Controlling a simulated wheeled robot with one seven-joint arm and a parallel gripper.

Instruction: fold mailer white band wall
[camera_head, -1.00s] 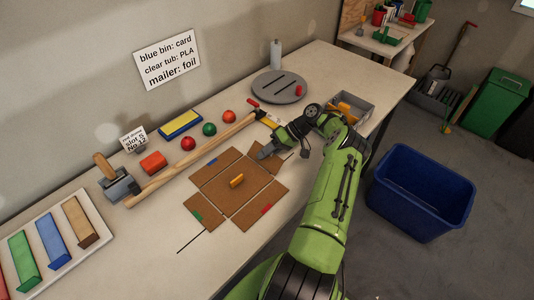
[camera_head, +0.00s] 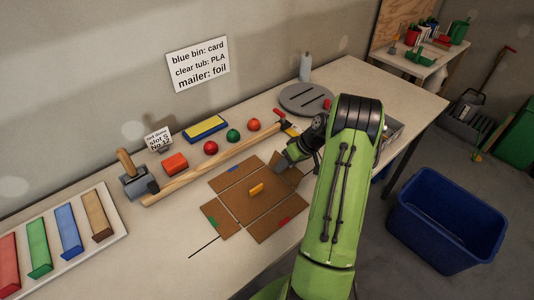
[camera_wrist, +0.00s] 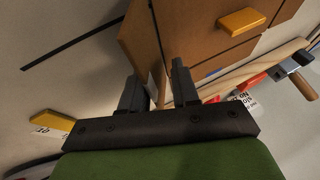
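The brown cardboard mailer (camera_head: 235,203) lies opened out on the bench, with flaps around a middle panel. Its flaps carry a green mark (camera_head: 211,222), a red mark (camera_head: 286,222) and a blue mark (camera_head: 231,170). A small yellow-orange block (camera_head: 257,188) sits on the middle panel and also shows in the wrist view (camera_wrist: 241,21). My gripper (camera_head: 285,163) is at the far-right flap, partly hidden by my arm. In the wrist view my gripper (camera_wrist: 158,80) has its fingers apart, with a cardboard edge and a whitish strip (camera_wrist: 152,88) seen between them; contact is unclear.
A grey disc (camera_head: 305,99) is farther right. A tray of coloured strips (camera_head: 115,225) is at left. A blue bin (camera_head: 445,220) stands on the floor.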

